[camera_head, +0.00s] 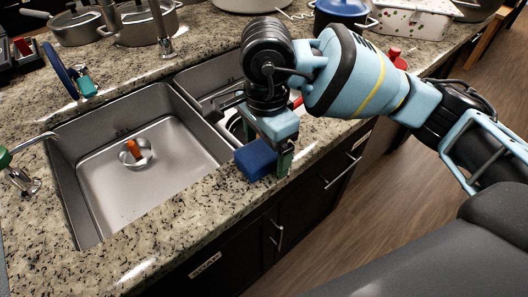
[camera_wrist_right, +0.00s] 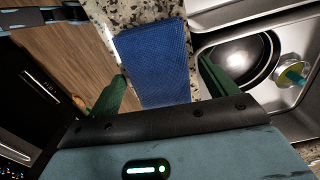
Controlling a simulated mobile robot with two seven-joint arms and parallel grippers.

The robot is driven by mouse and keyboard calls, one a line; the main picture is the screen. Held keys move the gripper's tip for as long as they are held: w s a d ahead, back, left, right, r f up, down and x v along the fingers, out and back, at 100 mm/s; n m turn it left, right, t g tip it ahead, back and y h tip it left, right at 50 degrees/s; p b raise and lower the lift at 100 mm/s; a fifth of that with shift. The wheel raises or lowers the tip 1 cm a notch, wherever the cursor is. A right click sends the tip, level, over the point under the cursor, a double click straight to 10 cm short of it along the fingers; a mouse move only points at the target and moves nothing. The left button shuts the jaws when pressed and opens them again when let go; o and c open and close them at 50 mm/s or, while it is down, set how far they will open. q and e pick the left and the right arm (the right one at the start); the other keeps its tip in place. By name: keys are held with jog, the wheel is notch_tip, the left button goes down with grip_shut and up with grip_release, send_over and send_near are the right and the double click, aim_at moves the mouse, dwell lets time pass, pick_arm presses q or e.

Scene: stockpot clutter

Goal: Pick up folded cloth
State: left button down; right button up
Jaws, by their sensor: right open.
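The folded cloth (camera_head: 256,159) is a blue block-like bundle on the granite counter's front strip, beside the right sink basin. In the right wrist view the blue cloth (camera_wrist_right: 155,62) lies between my two green fingers, near the counter edge. My right gripper (camera_head: 266,146) is open and points down at the cloth. One finger shows to the right of the cloth in the head view; the other is mostly hidden. In the wrist view my right gripper (camera_wrist_right: 162,88) has a finger on each side; contact cannot be told. My left gripper is not in view.
The left sink basin (camera_head: 109,187) holds an orange item (camera_head: 133,149) at its drain. A dark pan (camera_wrist_right: 243,62) sits in the right basin. Pots (camera_head: 75,25) and a blue pot (camera_head: 340,12) stand at the back. The counter drops off to dark cabinets (camera_head: 312,190).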

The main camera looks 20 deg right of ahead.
aim_at(266, 149)
jog(key=shift+f, duration=0.25)
jog(key=c, duration=1.1)
jog(key=shift+r, duration=0.75)
notch_tip(266, 149, up, 2)
jog(key=shift+s+r, duration=0.1)
jog(key=s, duration=0.5)
jog(key=s+a+r, duration=0.1)
jog(key=s, duration=0.4)
jog(key=s+a, duration=0.1)
jog(key=s, duration=0.4)
jog(key=shift+s+a+r+b, duration=0.15)
jog(key=shift+s+b, duration=0.2)
jog(key=shift+b, duration=0.05)
